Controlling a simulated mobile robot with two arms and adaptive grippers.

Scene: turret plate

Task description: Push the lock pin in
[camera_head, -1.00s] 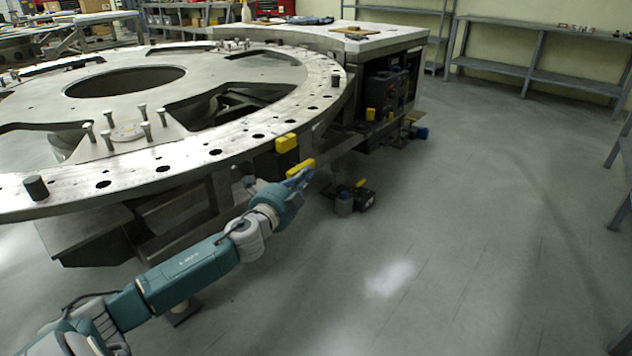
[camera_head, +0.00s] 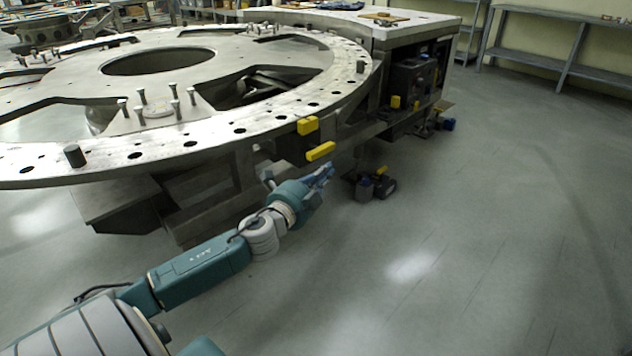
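The large round metal turret plate (camera_head: 75,105) fills the left of the view. Two yellow parts show at its near right rim: a block (camera_head: 307,125) on the rim edge and a bar-like handle (camera_head: 320,151) just below it. Either could belong to the lock pin; I cannot tell which, nor how deep a pin sits. My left gripper (camera_head: 322,177), with blue fingers, is just below the yellow handle, with a small gap showing between them. Its fingers are too small to tell open from shut. My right gripper is out of view.
A dark device (camera_head: 380,186) stands on the floor right of my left gripper. A metal cabinet with a light top (camera_head: 350,22) adjoins the plate at the back. Grey shelves (camera_head: 540,45) line the back wall. The floor at right is clear.

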